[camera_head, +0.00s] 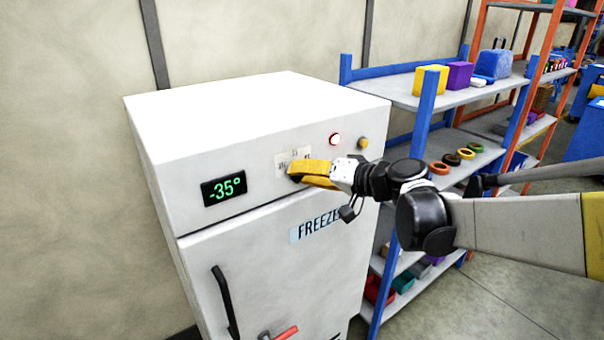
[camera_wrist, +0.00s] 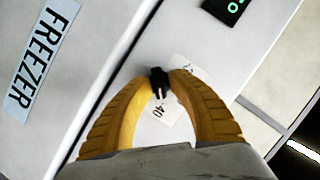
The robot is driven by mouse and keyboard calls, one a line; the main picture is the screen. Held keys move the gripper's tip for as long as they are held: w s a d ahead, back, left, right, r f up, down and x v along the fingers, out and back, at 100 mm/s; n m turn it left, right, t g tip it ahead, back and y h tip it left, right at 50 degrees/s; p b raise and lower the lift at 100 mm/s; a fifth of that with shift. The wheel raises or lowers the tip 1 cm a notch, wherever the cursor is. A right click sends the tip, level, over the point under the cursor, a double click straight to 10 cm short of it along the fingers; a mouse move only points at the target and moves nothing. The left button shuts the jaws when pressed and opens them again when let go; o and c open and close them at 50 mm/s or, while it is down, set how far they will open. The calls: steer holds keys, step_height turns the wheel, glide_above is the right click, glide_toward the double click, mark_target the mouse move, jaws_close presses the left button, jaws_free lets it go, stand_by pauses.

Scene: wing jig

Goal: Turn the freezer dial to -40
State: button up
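The white freezer (camera_head: 255,115) has a green display (camera_head: 223,188) reading -35°. The small black freezer dial (camera_wrist: 158,80) sits between my yellow fingertips in the wrist view. My gripper (camera_head: 296,174) is at the dial on the front panel, its fingertips closed in on both sides of the knob. A pale scale plate (camera_wrist: 165,112) lies behind the dial, with a "40" mark near the knob's light pointer. My fingers hide part of the plate, and most of the dial is hidden in the head view.
The freezer door has a black handle (camera_head: 225,302) and a red lever (camera_head: 285,332). A blue-posted shelf (camera_head: 428,108) holding boxes and rings stands close on the right.

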steer(key=shift+o, duration=0.6)
steer(key=shift+w+a, duration=0.1)
steer(key=shift+a, duration=0.05)
steer(key=v, duration=1.2)
steer(key=shift+f, duration=0.1)
